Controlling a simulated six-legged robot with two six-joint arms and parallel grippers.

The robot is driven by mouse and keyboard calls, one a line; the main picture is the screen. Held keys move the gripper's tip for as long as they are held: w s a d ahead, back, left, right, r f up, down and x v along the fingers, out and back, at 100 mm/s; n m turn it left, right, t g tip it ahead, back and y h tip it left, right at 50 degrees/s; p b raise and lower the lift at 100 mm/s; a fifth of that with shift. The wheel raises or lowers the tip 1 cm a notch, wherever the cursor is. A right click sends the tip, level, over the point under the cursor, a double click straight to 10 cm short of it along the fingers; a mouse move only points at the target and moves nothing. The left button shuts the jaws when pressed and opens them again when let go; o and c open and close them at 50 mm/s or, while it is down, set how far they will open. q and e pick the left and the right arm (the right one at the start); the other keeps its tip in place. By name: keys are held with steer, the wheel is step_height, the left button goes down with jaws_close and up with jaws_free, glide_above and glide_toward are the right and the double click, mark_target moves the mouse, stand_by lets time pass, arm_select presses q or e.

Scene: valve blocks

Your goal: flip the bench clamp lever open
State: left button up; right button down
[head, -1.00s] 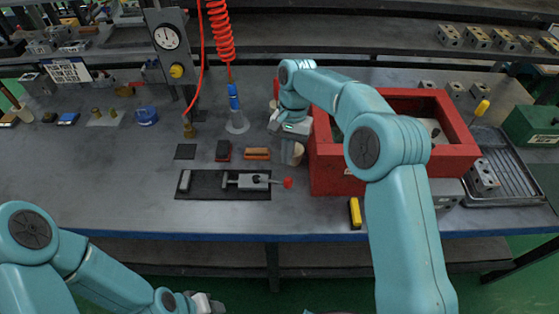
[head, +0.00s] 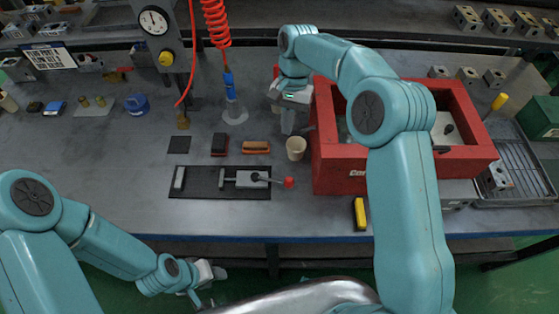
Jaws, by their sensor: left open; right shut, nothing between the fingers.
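The bench clamp (head: 253,179) is a grey metal body on a dark base plate (head: 206,190) near the front of the bench. Its lever ends in a red knob (head: 289,182) and lies low, pointing right. My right gripper (head: 287,130) is shut and empty, pointing down above and behind the knob, close to a beige cup (head: 296,148); I cannot tell whether they touch. My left gripper (head: 208,297) is open and empty, low in front of the bench edge, well away from the clamp, with its fingertips only partly clear.
A red crate (head: 342,182) stands right of the clamp, partly behind my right arm. A yellow-and-black object (head: 360,213) lies by the front edge. Bench left of the plate is clear.

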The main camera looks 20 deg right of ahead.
steer(key=x, duration=0.3)
steer(key=p+x, duration=0.1)
steer(key=x, duration=0.5)
steer(key=shift+s+a+f+p, duration=0.1)
steer(key=shift+s+f+p, duration=0.15)
steer(key=shift+s+p, duration=0.15)
steer(key=s+a, duration=0.1)
steer(key=s+p, duration=0.1)
steer(key=shift+s+a+f, duration=0.25)
steer(key=shift+s+a, duration=0.1)
steer(key=shift+a, duration=0.05)
steer(key=shift+s+a+f, duration=0.1)
steer(key=shift+s+a, duration=0.05)
steer(key=shift+s, duration=0.1)
steer(key=shift+f, duration=0.15)
